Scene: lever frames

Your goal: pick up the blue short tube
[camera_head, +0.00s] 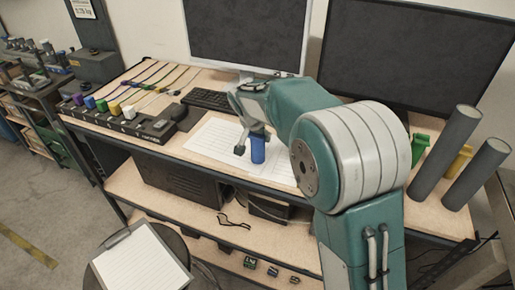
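The blue short tube (258,152) stands upright on white paper (212,148) near the front edge of the workbench. My gripper (250,141) is low over the bench, right at the tube. One dark fingertip hangs just left of the tube, with a small gap showing between them. The other finger is partly hidden near the tube's top, so contact there cannot be told. The fingers look spread apart.
A keyboard (208,99) and monitor (247,36) stand behind. Several small coloured items sit on a dark rack (147,126) at the left. Two tall grey tubes (446,152) stand at the right, near a green piece (419,148) and a yellow one (459,161). A clipboard (140,262) lies on a stool in front.

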